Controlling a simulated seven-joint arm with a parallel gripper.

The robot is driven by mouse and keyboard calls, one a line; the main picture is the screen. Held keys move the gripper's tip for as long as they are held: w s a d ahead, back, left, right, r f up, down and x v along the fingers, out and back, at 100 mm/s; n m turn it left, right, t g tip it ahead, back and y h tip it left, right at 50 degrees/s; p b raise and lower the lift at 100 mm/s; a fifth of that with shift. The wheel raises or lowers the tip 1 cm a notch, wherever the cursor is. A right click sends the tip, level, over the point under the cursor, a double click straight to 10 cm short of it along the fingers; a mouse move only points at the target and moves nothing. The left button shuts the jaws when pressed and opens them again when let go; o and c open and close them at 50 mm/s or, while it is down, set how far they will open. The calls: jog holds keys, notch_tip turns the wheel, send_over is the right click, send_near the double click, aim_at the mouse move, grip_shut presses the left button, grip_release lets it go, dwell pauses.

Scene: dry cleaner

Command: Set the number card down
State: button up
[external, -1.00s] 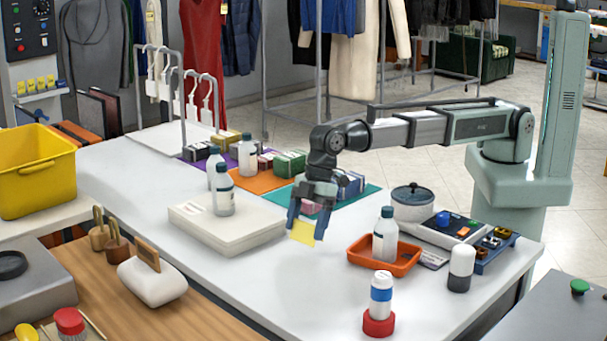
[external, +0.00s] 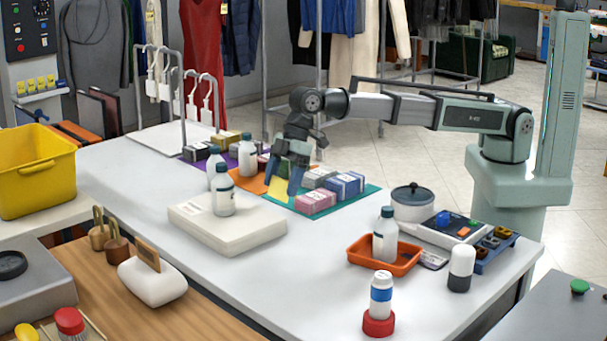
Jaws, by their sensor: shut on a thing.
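The number card (external: 279,190) is a small yellow card. My gripper (external: 284,184) is shut on it, with the fingers pointing down. The gripper and card are over the coloured mats, near where the orange mat (external: 249,182) meets the green mat (external: 357,199). The fingers partly hide the card. I cannot tell whether the card touches the mat or hangs just above it.
Pink and blue boxes (external: 316,202) stand on the green mat, right of the gripper. Bottles stand on and behind a cream slab (external: 244,233) to the left. An orange tray (external: 410,262) holds a bottle. The table's front middle is clear.

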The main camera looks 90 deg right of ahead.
jog(key=w+d+m+h, duration=0.1)
jog(key=d+m, duration=0.3)
jog(key=d, duration=1.6)
jog(key=shift+t, duration=0.4)
jog(key=shift+w+d+f, duration=0.1)
jog(key=shift+f, duration=4.85)
jog(key=shift+f, duration=0.1)
jog(key=o, duration=0.9)
jog(key=v, duration=1.2)
jog(key=shift+a+r, duration=0.2)
